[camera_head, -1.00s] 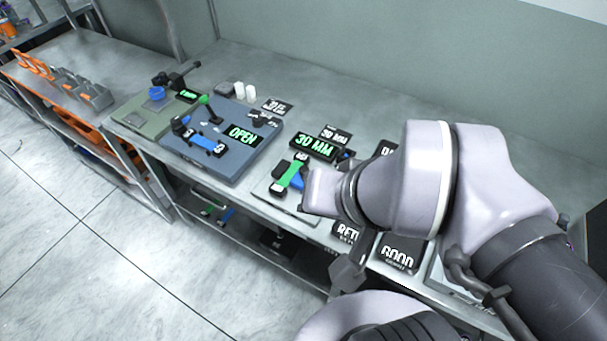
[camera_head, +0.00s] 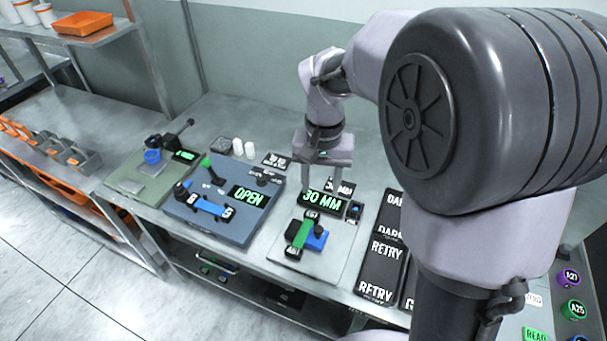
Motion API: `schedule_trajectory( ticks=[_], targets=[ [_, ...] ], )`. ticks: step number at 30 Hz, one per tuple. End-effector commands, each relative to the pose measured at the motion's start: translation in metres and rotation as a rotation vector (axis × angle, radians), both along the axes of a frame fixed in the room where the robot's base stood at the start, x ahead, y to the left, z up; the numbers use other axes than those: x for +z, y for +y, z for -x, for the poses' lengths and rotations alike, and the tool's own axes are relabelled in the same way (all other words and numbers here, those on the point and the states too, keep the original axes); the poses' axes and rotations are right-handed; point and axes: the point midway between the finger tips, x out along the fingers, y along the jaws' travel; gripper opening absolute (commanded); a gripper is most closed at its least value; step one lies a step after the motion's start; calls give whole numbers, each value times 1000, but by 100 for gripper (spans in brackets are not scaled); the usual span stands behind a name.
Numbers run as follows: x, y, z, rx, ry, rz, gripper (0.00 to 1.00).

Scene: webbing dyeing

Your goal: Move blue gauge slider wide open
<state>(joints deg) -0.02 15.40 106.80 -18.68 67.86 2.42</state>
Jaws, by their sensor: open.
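A blue block (camera_head: 317,239) sits beside a green bar (camera_head: 300,233) with black ends on a pale plate (camera_head: 330,263) at the middle front of the bench. A black display reading 30 MM (camera_head: 322,202) stands just behind them. A second blue bar (camera_head: 210,207) with black ends lies on the blue-grey panel to the left, by the OPEN display (camera_head: 249,195). My gripper (camera_head: 322,182) is open and empty. It points down near the 30 MM display, behind the blue block and apart from it. The fingertips are small and partly unclear.
Black RETRY (camera_head: 380,270) and DARK (camera_head: 392,215) tiles lie right of the gauge, partly behind my arm. A green-grey panel (camera_head: 140,180) with a lever is at far left. White cylinders (camera_head: 244,148) stand at the back. The bench behind them is clear.

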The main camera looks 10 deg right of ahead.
Motion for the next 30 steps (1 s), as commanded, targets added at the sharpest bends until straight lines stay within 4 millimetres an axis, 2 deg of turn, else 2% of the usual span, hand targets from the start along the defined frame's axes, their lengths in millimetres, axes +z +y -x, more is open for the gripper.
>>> schedule_trajectory(
  ticks=[1, 9, 15, 20, 28, 30],
  targets=[
    [-17, 0, 1, 0, 4, 0, 46],
    [-101, 0, 2, 0, 4, -1, 46],
    [-146, 0, 2, -1, 2, -2, 46],
    [-161, 0, 2, 0, 1, -1, 46],
    [-162, 0, 1, 0, -1, -2, 46],
    [-162, 0, 1, 0, -1, -2, 35]
  ],
)
